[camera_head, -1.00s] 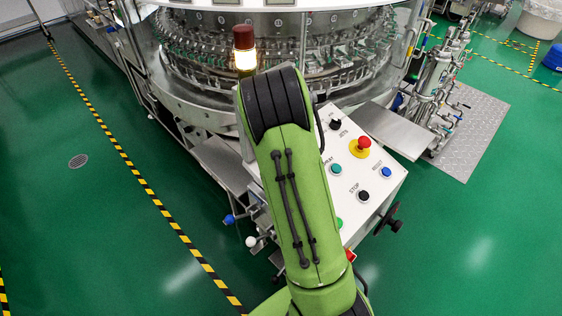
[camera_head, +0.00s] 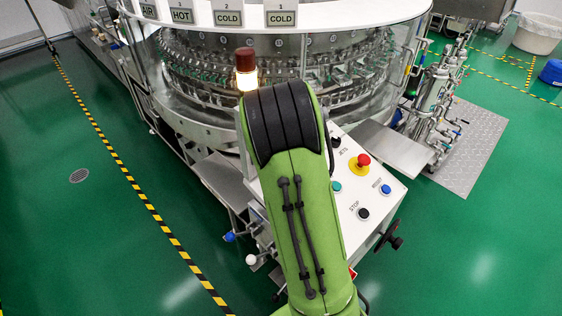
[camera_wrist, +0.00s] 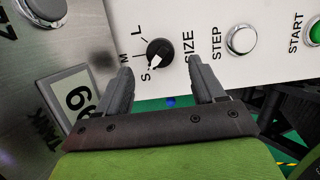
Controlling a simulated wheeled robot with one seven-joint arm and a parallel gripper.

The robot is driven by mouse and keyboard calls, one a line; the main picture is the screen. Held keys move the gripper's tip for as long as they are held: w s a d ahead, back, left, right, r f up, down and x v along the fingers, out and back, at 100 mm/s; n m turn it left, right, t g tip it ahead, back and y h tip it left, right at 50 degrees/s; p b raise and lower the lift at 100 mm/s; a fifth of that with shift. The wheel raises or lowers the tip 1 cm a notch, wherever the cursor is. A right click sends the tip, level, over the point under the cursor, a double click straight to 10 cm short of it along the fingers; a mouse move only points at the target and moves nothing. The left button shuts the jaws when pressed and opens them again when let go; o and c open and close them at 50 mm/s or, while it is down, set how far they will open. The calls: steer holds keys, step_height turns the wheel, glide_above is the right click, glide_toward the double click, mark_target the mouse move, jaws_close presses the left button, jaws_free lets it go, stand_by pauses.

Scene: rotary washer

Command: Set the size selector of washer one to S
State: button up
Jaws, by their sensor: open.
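The size selector (camera_wrist: 160,52) is a round black knob with a white pointer on the white panel (camera_wrist: 240,70), in the wrist view. The letters L, M and S stand around its left side. The white pointer aims down-left, toward the S side; I cannot tell whether it sits exactly on S. My gripper (camera_wrist: 160,70) is open, its two grey fingers on either side just below the knob in the picture. I cannot tell whether they touch it. In the head view my green arm hides the selector and the gripper. The washer (camera_head: 280,70) stands behind the arm.
The wrist view shows a STEP button (camera_wrist: 242,39), a green START button (camera_wrist: 315,34) and a display (camera_wrist: 78,98). In the head view a red emergency stop (camera_head: 363,160), blue RESET (camera_head: 385,189) and black STOP (camera_head: 363,214) lie right of my arm.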

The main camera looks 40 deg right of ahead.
steer(key=p+v, duration=0.2)
steer(key=v, duration=0.9)
